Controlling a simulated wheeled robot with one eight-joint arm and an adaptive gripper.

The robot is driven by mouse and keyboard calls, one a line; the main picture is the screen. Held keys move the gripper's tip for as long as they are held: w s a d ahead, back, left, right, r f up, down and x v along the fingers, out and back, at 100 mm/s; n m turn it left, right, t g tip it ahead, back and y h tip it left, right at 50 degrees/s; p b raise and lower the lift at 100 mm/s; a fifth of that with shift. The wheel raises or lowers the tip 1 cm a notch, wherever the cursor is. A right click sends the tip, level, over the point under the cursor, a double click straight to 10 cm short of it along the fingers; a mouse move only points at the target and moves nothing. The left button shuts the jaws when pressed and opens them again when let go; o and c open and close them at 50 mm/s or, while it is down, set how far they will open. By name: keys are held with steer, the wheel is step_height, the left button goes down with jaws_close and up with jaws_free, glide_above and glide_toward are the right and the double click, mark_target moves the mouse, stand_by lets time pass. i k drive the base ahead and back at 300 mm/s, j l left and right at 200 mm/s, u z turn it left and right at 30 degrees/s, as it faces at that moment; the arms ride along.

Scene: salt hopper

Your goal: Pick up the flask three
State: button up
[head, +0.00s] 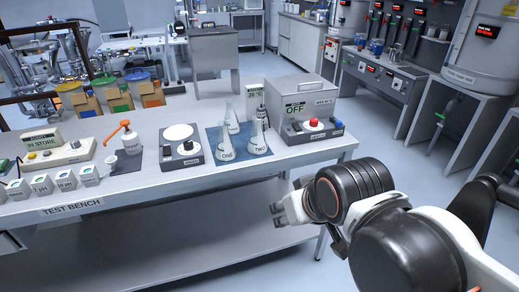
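Three clear conical flasks stand upright on a dark blue mat (213,131) on the test bench. The front left one (226,149) is labelled ONE and the front right one (258,142) is labelled TWO. The third flask (232,120) stands behind them; its label cannot be read, and its lower part is partly hidden by the front flasks. My gripper (275,214) is in front of the bench's right part, well apart from the flasks. Its two grey fingertips look spread with a small gap, and nothing shows between them.
The test bench (150,192) has a hotplate-like device (181,158) left of the mat and a grey box with a red button (314,124) right of it.

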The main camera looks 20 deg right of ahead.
mark_target(230, 116)
steer(key=i+l, duration=0.95)
steer(key=l, duration=0.15)
steer(key=j+u, duration=0.05)
